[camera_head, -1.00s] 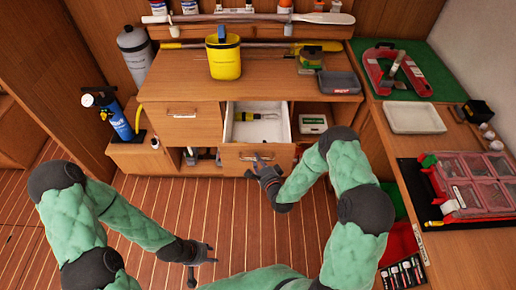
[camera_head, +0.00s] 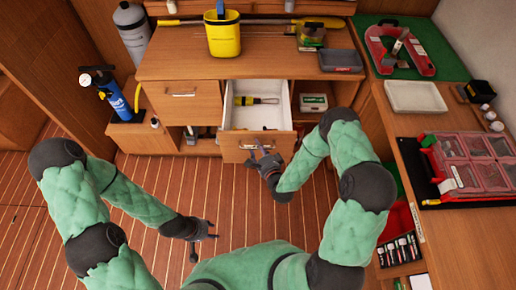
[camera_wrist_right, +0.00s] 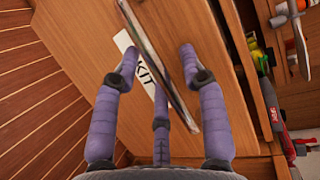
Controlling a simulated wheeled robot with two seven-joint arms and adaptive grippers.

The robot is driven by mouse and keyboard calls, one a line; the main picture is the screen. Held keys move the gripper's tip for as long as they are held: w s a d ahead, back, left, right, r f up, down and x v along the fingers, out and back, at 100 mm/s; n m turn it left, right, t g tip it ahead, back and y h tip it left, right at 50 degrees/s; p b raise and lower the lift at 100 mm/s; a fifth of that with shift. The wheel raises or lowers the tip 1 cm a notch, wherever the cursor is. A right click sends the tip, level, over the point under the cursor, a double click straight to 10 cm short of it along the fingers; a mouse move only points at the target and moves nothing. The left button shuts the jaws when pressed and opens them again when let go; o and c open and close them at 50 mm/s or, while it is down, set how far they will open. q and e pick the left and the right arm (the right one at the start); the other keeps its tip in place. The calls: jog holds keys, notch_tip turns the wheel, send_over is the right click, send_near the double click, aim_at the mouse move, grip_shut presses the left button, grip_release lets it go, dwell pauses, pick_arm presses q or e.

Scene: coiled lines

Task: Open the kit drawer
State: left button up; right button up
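The kit drawer (camera_head: 232,152) under the wooden counter stands pulled out, with its white inside showing. A yellow-and-black tool (camera_head: 256,100) lies in it. My right gripper (camera_head: 262,154) is at the drawer's front. In the right wrist view, the drawer front (camera_wrist_right: 75,30) carries a white "KIT" label (camera_wrist_right: 123,41). The bar handle (camera_wrist_right: 140,28) runs slantwise between the bent purple fingers of my right gripper (camera_wrist_right: 160,58). Gaps show beside the handle, and whether the fingers clamp it cannot be told. My left gripper (camera_head: 204,243) is open and empty above the floor.
A closed drawer (camera_head: 185,105) is left of the kit drawer. A yellow bucket (camera_head: 223,38) and grey tray (camera_head: 340,61) stand on the counter. A side counter at the right bears a white tray (camera_head: 415,97) and red organizer (camera_head: 472,165). Floor before the drawer is free.

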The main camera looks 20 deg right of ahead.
jog(key=v, duration=1.2)
jog(key=shift+f, duration=0.1)
dwell(0.4)
jog(key=s+a+f+n+g+y, duration=0.2)
jog(key=s+a+f+n+g, duration=0.15)
jog(key=f+n+g, duration=0.5)
jog(key=s+a+f+n+g, duration=0.2)
jog(key=s+a+n+g, duration=0.2)
jog(key=s, duration=0.6)
jog(key=n+g, duration=0.2)
jog(key=shift+a+n+g, duration=0.2)
jog(key=shift+n+g, duration=0.15)
